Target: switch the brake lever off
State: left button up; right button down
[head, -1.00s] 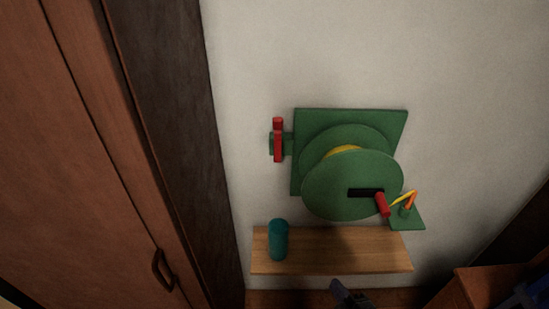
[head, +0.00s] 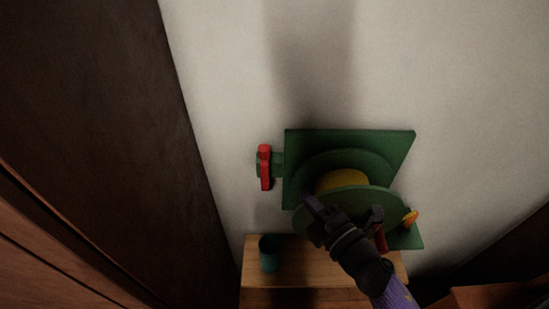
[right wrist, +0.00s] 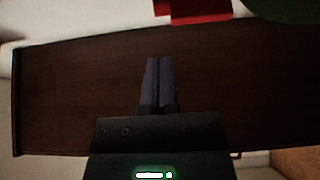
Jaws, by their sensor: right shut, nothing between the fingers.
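The red brake lever (head: 265,167) stands upright on a small green bracket at the left side of the green wall-mounted winch (head: 350,141). A red piece (right wrist: 190,10), probably this lever, shows at the top edge of the right wrist view. My right gripper (head: 309,203) is in front of the winch drum, to the right of and lower than the lever in the head view, apart from it. Its fingers are together and empty in the right wrist view (right wrist: 158,62). My right arm hides part of the drum and crank handle (head: 381,238). My left gripper is out of view.
A teal cup (head: 269,255) stands on a wooden shelf (head: 254,275) below the winch. A dark wooden cabinet (head: 100,120) rises at the left. Wall (head: 400,70) above the winch is bare. An orange-yellow piece (head: 410,217) sits at the winch's right.

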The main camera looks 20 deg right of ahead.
aim_at(264, 154)
jog(key=x, duration=1.2)
jog(key=shift+w+a+r+n+g+p, duration=0.1)
jog(key=shift+a+r+n+g+p, duration=0.25)
jog(key=shift+p, duration=0.7)
jog(key=a+n+p, duration=0.1)
jog(key=w+a+f+n+g+h+p, duration=0.1)
jog(key=a+n+p, duration=0.1)
jog(key=a+n+g+h+p, duration=0.1)
jog(key=a+p, duration=0.1)
jog(key=shift+w+a+f+g, duration=0.2)
jog(key=shift+w+g, duration=0.05)
jog(key=shift+d, duration=0.1)
